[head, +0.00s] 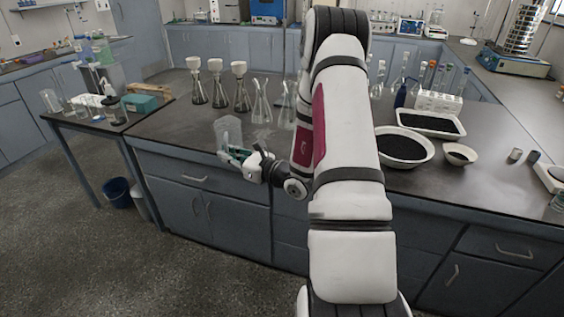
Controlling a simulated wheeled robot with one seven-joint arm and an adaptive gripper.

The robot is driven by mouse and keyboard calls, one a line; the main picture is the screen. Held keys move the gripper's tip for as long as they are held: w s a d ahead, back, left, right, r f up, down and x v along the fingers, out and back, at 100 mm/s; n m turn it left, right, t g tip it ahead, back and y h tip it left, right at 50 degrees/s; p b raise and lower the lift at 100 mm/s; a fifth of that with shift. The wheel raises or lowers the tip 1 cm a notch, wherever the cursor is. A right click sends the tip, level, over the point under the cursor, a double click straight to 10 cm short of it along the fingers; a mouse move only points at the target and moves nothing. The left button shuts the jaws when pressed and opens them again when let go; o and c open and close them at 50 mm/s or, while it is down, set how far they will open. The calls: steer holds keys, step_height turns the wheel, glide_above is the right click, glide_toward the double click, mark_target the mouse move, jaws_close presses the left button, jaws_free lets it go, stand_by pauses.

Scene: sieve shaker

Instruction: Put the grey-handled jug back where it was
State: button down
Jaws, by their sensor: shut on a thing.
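A clear, see-through jug (228,131) is at the front left part of the dark bench top. My gripper (235,156) reaches it from the right and is shut on it at its lower side, close to the bench's front edge. The jug looks upright. Its handle is hidden or too small to make out. I cannot tell whether its base touches the bench.
Several flasks with white funnels (216,82) stand behind the jug. A white basin of black grains (404,146) and a white tray (430,122) lie right of my arm. A side table (88,121) with glassware stands left. Bare bench top (172,122) lies left of the jug.

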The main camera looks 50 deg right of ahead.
steer(key=s+d+f+m+h+b, duration=0.2)
steer(key=s+d+f+h+b, duration=0.15)
steer(key=s+d+b, duration=0.5)
steer(key=s+d+f+m+h+b, duration=0.3)
steer(key=s+d+h+b, duration=0.15)
steer(key=d, duration=0.65)
steer(key=shift+y, duration=0.4)
steer(key=shift+w+d+f+b, duration=0.2)
steer(key=shift+w+d+f, duration=0.75)
steer(key=shift+w, duration=1.35)
steer(key=shift+w+d+f+b, duration=0.25)
steer(key=shift+w+d+f, duration=0.7)
steer(key=shift+w, duration=1.4)
steer(key=shift+w+d+f+b, duration=0.2)
steer(key=shift+w+d+f, duration=0.7)
steer(key=shift+w, duration=1.4)
steer(key=shift+d, duration=0.25)
steer(key=c, duration=1.8)
jaws_free()
steer(key=shift+c, duration=0.2)
steer(key=shift+o, duration=0.7)
steer(key=shift+r, duration=0.15)
